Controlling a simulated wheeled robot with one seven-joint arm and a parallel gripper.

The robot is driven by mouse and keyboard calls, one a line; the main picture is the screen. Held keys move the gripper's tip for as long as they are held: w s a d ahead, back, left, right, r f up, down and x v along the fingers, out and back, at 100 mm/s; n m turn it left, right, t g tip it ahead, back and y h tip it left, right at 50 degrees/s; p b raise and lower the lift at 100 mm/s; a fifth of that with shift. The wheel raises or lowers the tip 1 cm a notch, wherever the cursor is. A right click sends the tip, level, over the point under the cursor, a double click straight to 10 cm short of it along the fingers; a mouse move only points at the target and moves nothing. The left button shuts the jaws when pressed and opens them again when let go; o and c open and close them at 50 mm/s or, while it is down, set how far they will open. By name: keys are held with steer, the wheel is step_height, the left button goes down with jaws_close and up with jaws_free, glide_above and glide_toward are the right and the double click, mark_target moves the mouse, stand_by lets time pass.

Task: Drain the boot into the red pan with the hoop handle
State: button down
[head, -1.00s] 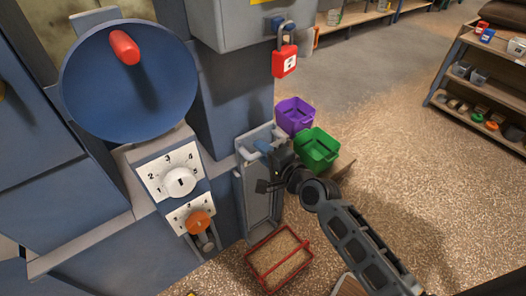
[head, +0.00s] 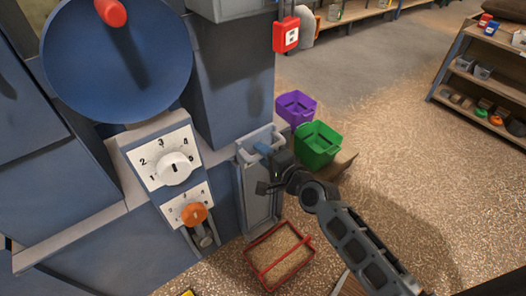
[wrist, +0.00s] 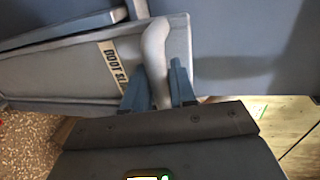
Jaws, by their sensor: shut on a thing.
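The red pan (head: 279,259) stands on the floor below the boot's grey slide (head: 257,205); its hoop handle crosses over it and grain-coloured material shows inside. The boot's inside is hidden.
A green bin (head: 318,146) and a purple bin (head: 296,108) stand right of the boot. The blue machine carries a white dial (head: 174,168), an orange knob (head: 194,214) and a red padlock (head: 286,34). Shelves (head: 485,75) stand far right; grain-strewn floor lies between.

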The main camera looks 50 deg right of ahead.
steer(key=shift+f+b, duration=0.5)
steer(key=shift+f, duration=0.75)
steer(key=shift+s+f, duration=0.1)
steer(key=c, duration=1.1)
jaws_free()
steer(key=shift+o, duration=0.2)
steer(key=v, duration=0.7)
steer(key=shift+s+a, duration=0.2)
steer(key=shift+s, duration=0.1)
